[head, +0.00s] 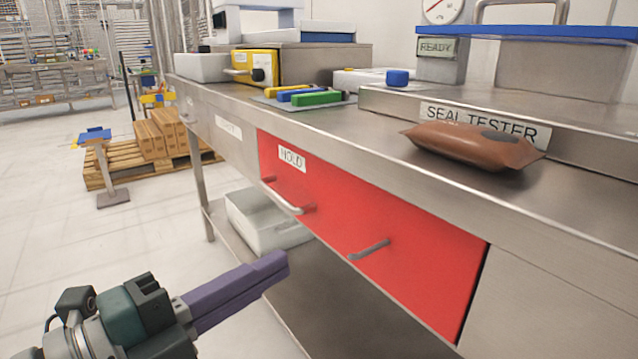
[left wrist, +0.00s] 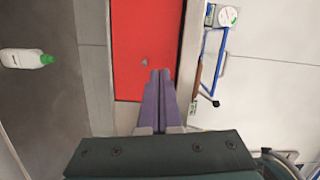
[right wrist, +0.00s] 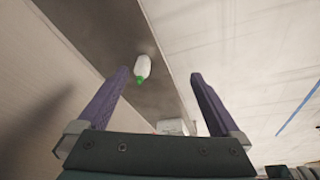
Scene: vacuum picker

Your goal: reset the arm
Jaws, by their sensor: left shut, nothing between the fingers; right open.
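My left gripper (head: 277,264) has purple fingers pressed together with nothing between them. In the head view it is in front of the bench, below and left of the red drawer front marked HOLD (head: 370,225), apart from it. In the left wrist view the shut fingers (left wrist: 161,74) point toward the red drawer front (left wrist: 145,35). My right gripper is out of the head view. In the right wrist view its fingers (right wrist: 160,74) are spread wide and empty, with a white bottle with a green cap (right wrist: 143,66) beyond them.
A brown pouch (head: 470,146) lies on the steel bench by the seal tester label. Blue, yellow and green pieces (head: 305,96) lie farther back. A white bin (head: 262,218) sits on the shelf below.

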